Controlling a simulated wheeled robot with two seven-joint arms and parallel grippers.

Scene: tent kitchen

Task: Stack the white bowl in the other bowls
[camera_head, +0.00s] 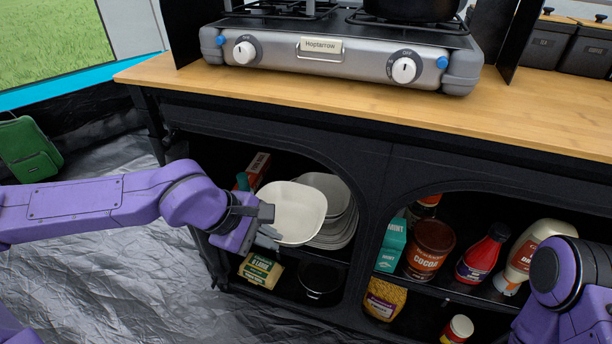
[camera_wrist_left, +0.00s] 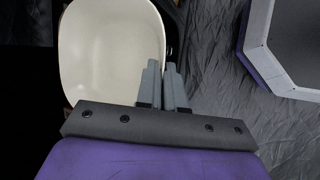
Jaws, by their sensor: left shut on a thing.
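The white bowl (camera_head: 295,212) is in front of the left opening of the cabinet, tilted so its inside faces me. My left gripper (camera_head: 267,226) is shut on its left rim. In the left wrist view the bowl (camera_wrist_left: 110,50) fills the upper left, and the fingers of my left gripper (camera_wrist_left: 164,88) are close together at its edge. Behind the held bowl, the other bowls (camera_head: 327,187) stand on the upper shelf, partly hidden by it. My right arm shows at the lower right, but its fingers are out of view.
Stacked plates (camera_head: 338,235) are beside and below the bowls. A red box (camera_head: 258,170) stands at the shelf's left. The cabinet's middle divider (camera_head: 372,200) separates the bowls from a cocoa tin (camera_head: 429,248) and bottles. The wooden countertop (camera_head: 300,100) overhangs the shelf.

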